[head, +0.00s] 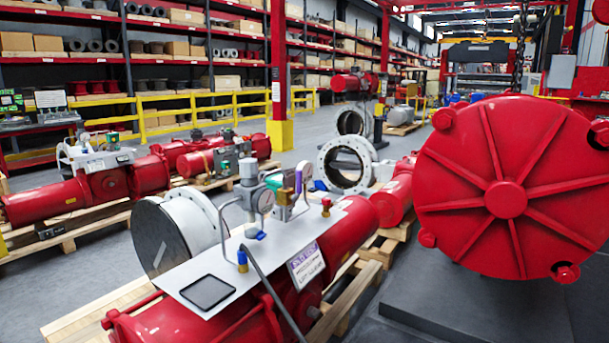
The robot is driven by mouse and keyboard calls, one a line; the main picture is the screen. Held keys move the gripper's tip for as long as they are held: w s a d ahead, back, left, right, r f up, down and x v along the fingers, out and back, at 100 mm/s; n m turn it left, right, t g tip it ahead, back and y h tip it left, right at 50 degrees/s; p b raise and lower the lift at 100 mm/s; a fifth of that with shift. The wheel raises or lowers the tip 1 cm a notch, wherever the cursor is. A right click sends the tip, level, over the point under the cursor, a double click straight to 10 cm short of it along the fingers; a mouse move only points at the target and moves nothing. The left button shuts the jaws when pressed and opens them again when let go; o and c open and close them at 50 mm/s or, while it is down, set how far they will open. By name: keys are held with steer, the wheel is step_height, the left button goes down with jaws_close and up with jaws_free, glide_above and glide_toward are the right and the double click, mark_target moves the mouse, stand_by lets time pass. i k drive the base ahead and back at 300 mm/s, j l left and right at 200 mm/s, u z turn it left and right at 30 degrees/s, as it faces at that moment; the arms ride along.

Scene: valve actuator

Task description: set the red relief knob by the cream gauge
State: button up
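A small red knob on a brass stem (326,206) stands upright on the grey plate (240,255) atop the nearest red actuator (345,240). To its left, a round pale gauge (306,170) stands behind a purple handle (298,183). A second round pale gauge (266,200) is further left, beside a grey cylindrical fitting (248,170). Both gauges look whitish, and I cannot tell which is cream. The knob's setting is too small to read. My gripper is not in view.
A large red ribbed disc (505,190) fills the right. Open grey floor (60,285) shows at left.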

mark_target(325, 200)
steer(key=i+l+u, duration=0.4)
steer(key=i+l, duration=1.05)
steer(key=i, duration=0.05)
